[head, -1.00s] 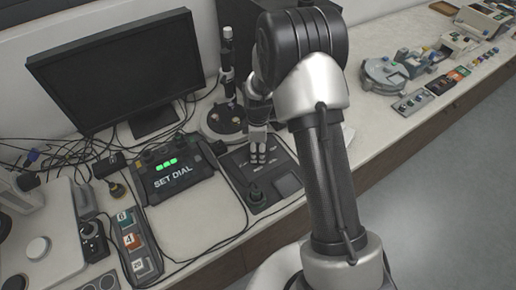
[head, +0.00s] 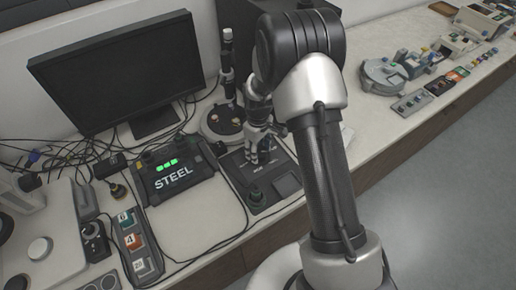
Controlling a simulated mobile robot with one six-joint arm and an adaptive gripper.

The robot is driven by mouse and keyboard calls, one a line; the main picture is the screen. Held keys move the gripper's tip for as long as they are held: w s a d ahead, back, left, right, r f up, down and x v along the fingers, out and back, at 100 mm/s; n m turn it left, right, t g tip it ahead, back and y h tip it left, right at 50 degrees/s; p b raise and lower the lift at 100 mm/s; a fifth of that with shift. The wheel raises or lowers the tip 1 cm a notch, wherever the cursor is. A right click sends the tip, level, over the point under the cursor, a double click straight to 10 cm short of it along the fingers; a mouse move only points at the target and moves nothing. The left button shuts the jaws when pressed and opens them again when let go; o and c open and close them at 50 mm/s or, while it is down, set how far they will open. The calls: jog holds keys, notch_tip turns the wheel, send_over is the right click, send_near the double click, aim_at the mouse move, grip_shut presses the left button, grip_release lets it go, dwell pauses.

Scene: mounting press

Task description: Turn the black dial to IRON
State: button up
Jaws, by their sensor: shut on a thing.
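My gripper (head: 262,151) points down over the dark control panel (head: 284,187) right of the display box. It is shut on the black dial, which is mostly hidden by the fingers, so I cannot read its pointer. The display box (head: 176,180) reads "STEEL" in white letters, with green lit digits above.
A monitor (head: 120,75) stands at the back left. Cables and a strip of numbered buttons (head: 130,240) lie at the left.

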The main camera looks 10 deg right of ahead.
jog(key=m, duration=0.4)
jog(key=shift+m, duration=0.3)
jog(key=m, duration=0.3)
jog(key=shift+d+m, duration=0.1)
jog(key=shift+m, duration=0.3)
jog(key=m, duration=0.4)
jog(key=shift+d+p, duration=0.1)
jog(key=shift+p, duration=0.2)
jog(key=shift+m, duration=2)
jog(key=o, duration=1)
jog(key=shift+o, duration=0.2)
